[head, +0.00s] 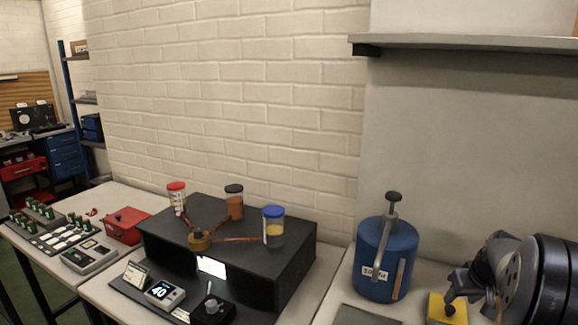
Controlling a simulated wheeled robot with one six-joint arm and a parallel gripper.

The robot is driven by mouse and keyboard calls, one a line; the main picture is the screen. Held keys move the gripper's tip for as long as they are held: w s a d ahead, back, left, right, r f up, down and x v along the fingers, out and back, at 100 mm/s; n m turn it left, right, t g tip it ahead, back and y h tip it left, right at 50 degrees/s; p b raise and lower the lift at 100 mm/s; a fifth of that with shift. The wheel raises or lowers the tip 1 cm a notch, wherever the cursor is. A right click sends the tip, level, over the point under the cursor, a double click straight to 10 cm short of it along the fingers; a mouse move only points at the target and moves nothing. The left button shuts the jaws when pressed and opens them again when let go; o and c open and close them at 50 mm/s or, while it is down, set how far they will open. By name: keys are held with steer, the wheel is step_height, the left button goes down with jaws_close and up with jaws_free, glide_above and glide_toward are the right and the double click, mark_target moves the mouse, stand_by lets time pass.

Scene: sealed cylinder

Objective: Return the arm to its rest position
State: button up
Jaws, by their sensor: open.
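My gripper (462,284) is at the lower right, on the end of my dark arm, which runs off the right edge. Its jaws are open, and I see nothing held between them. They are close to a yellow block (437,309) with a black knob; I cannot tell whether they touch it. A blue cylinder (386,262) with a metal lever and black knob on top stands upright to the left of my gripper, clearly apart from it. The cylinder carries a small white label. My arm hides part of the bench behind it.
A grey shelf (470,42) juts from the wall above my arm. A black box (290,268) carries several lidded jars. A meter reading 40 (164,293) stands before it. A red box (126,225) is farther left. Some bench between black box and cylinder is clear.

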steer(key=shift+v, duration=2.65)
steer(key=shift+a, duration=0.1)
